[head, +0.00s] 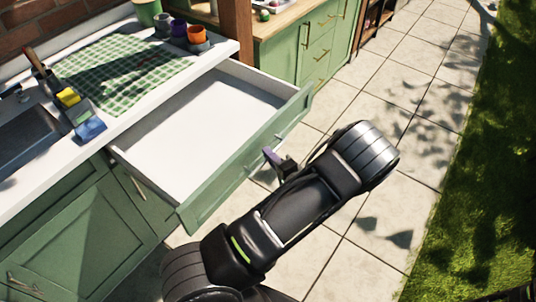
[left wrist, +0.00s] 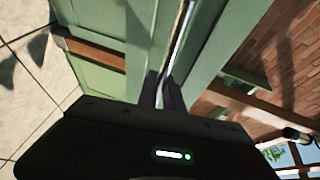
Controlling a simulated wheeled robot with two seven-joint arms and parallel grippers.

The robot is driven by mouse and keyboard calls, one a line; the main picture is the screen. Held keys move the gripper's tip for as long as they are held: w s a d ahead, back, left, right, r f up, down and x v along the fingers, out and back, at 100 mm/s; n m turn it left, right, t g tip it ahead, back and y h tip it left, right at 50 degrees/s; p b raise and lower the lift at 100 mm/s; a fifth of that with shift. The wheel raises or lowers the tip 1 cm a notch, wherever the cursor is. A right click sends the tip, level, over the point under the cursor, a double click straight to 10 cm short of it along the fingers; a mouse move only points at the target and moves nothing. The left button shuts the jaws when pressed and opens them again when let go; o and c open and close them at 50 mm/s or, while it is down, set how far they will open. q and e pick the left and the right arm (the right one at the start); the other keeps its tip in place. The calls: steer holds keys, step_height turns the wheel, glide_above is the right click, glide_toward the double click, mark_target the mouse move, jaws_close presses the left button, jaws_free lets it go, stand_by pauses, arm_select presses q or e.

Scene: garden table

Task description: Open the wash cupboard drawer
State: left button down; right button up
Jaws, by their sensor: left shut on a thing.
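The wash cupboard drawer (head: 205,120) is pulled well out from under the white counter, and its white inside is empty. Its green front panel (head: 215,195) faces the paving. My left gripper (head: 272,158) is at the outer side of this front. It is shut on the drawer handle, a thin metal bar (left wrist: 181,42) that runs up between the fingers (left wrist: 162,92) in the left wrist view. My left arm covers part of the space in front of the drawer. My right gripper is not in view.
On the counter (head: 60,165) are a green checked cloth (head: 120,75), a sink (head: 35,135), sponges and several small pots. A wooden post (head: 236,30) stands behind the drawer. Another green cabinet (head: 290,60) is further back. Paving (head: 385,95) on the right is clear.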

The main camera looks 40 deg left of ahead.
arm_select(q)
steer(key=c, duration=1.8)
jaws_free()
steer(key=shift+o, duration=0.2)
steer(key=b+v, duration=0.1)
steer(key=v, duration=0.6)
steer(key=shift+s+d, duration=0.15)
steer(key=shift+d, duration=0.2)
